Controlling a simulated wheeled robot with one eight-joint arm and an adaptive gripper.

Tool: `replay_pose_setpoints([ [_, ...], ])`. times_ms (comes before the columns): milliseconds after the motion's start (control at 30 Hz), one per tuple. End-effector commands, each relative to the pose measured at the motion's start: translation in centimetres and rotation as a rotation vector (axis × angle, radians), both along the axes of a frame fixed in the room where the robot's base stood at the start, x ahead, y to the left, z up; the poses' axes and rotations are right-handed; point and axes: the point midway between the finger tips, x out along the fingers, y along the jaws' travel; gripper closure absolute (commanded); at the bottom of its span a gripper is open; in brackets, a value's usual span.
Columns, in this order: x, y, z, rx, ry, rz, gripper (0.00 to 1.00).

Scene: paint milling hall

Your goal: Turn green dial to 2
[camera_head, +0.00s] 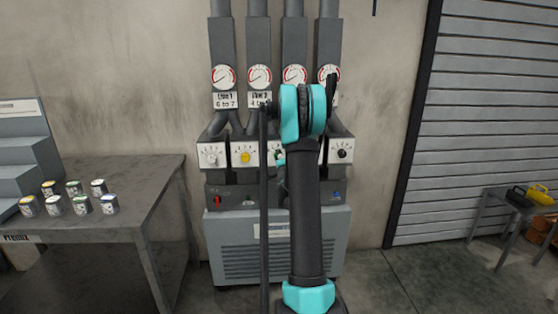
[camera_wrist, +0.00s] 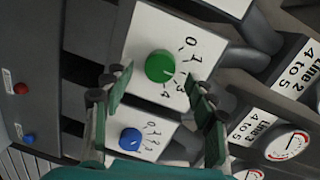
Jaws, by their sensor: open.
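The green dial (camera_wrist: 160,66) is a round knob on a white plate (camera_wrist: 145,35), in the upper middle of the wrist view. The printed 0, 1 and 4 show beside it. I cannot tell which number the dial points to. I cannot tell whether the fingertips touch the plate. In the head view my arm largely hides the green dial's plate.
A blue dial (camera_wrist: 130,139) on its own plate lies just below, between my fingers in the picture. The yellow dial (camera_head: 245,157) and white dial (camera_head: 210,157) are left of my arm. Pipes with gauges (camera_head: 223,77) rise above. A table (camera_head: 130,185) with paint cans stands left.

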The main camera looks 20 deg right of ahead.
Motion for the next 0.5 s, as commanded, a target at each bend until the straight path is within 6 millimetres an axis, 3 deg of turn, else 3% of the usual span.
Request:
replay_pose_setpoints([
  [300,-6.4,1.5,0.5,0.001,0.0,-0.001,0.43],
  [500,-8.8,2.1,0.7,0.001,0.0,0.0,0.43],
])
